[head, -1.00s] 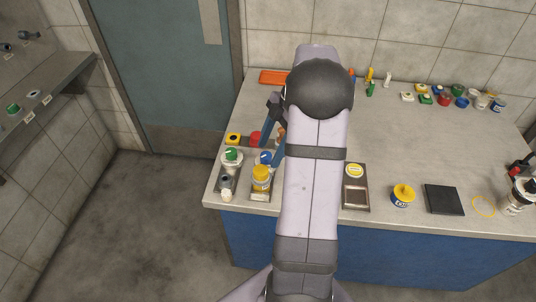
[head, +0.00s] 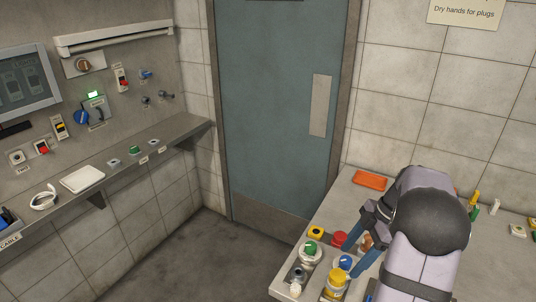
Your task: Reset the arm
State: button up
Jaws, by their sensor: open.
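My arm reaches over the counter at the lower right of the head view. My gripper (head: 350,262) has blue fingers spread apart and pointing down to the left, with nothing seen held between them. It is above or beside the group of jars and knobs at the counter's left end. A blue-topped item (head: 345,262) shows by the fingertips; I cannot tell whether they touch it. A yellow-capped jar (head: 336,282) is just below, and a red item (head: 340,238) is just above. My arm hides part of the counter.
A wall shelf (head: 100,172) with small items runs along the left wall, below switches and a screen (head: 25,75). A door (head: 270,100) is between.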

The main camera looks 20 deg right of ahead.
jog(key=s+a+f+m+h, duration=0.2)
jog(key=s+a+m, duration=0.4)
jog(key=a, duration=0.4)
jog(key=s+a+f+m+h, duration=0.2)
jog(key=s+a+m, duration=0.5)
jog(key=a+m, duration=0.2)
jog(key=shift+s+a+g, duration=0.15)
jog(key=shift+a+g, duration=0.15)
jog(key=shift+a, duration=0.85)
jog(key=shift+r, duration=0.1)
jog(key=shift+c, duration=0.4)
